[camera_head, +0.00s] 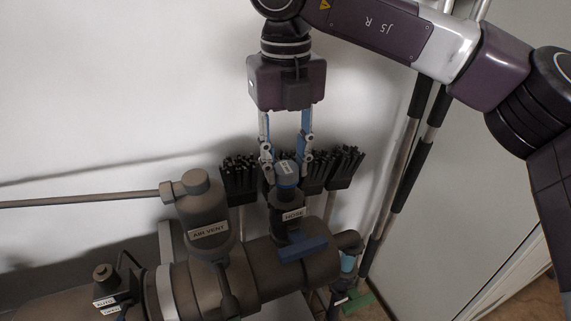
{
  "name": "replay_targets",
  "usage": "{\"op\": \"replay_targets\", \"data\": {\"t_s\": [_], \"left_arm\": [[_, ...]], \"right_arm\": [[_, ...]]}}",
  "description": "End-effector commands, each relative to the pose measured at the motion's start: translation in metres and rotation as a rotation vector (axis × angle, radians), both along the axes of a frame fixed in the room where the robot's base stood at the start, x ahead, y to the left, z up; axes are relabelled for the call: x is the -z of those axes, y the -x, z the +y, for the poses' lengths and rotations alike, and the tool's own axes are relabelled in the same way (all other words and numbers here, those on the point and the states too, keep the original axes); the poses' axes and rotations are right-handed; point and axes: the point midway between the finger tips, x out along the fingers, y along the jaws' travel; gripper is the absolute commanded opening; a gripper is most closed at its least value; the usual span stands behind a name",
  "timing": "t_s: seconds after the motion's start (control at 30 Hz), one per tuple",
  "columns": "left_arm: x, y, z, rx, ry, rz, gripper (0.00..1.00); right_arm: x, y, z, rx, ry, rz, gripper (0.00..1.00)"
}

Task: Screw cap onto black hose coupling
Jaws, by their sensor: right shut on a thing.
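The black hose coupling (291,216), labelled HOSE, stands upright on the grey pipe manifold (265,272). A grey cap with a blue band (287,174) is at the top of the coupling, between my right gripper's fingers. My right gripper (285,170) points straight down from above and is shut on the cap. The cap looks upright and in line with the coupling. I cannot tell whether its thread is engaged. My left gripper is not in view.
A grey air vent (204,215) stands just left of the coupling, with a thin pipe (80,200) running left. Black brush heads (240,180) stand behind the coupling, and long poles (404,165) lean at the right. A blue handle (303,248) sits below the coupling.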

Motion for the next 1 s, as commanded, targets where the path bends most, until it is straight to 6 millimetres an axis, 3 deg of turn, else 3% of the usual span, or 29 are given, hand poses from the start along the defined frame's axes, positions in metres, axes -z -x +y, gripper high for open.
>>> {"op": "replay_targets", "data": {"t_s": [0.23,0.6,1.0], "left_arm": [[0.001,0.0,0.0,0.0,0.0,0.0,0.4],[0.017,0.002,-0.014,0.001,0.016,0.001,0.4],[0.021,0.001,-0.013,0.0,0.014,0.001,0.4]], "right_arm": [[-0.001,0.0,-0.001,0.017,0.001,0.0,0.01],[0.0,0.0,-0.001,0.385,0.002,-0.002,0.01],[0.0,0.0,-0.001,0.454,0.002,-0.002,0.01]]}}
